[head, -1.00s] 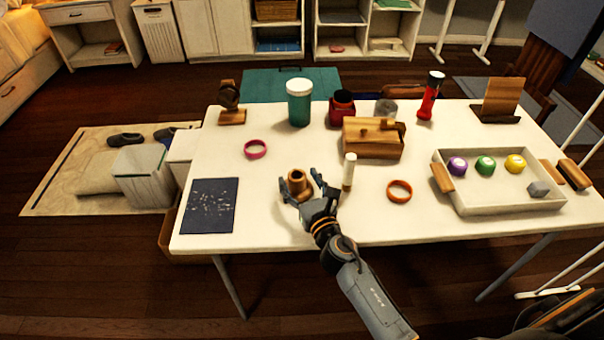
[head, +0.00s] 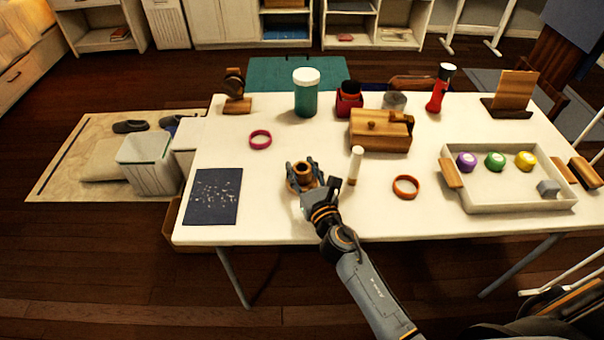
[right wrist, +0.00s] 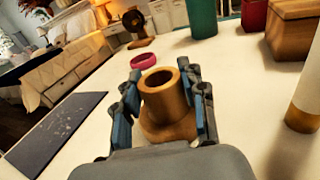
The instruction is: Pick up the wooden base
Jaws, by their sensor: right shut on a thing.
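The wooden base (head: 303,174) is a small brown piece with a round foot and a hollow upright tube. It stands upright on the white table. My right gripper (head: 304,172) is around it, with one finger on each side, shut on it. In the right wrist view the wooden base (right wrist: 166,100) sits between the two fingers of the gripper (right wrist: 166,108), its open top facing up. The lower part of its foot is partly hidden by the gripper. My left gripper is not in view.
A white-topped wooden cylinder (head: 355,165) stands close right of my gripper. An orange ring (head: 405,187), a pink ring (head: 260,139) and a dark blue sheet (head: 212,197) lie nearby. A wooden box (head: 380,137) and a white tray (head: 510,204) are farther right. Table (head: 268,222) space in front is clear.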

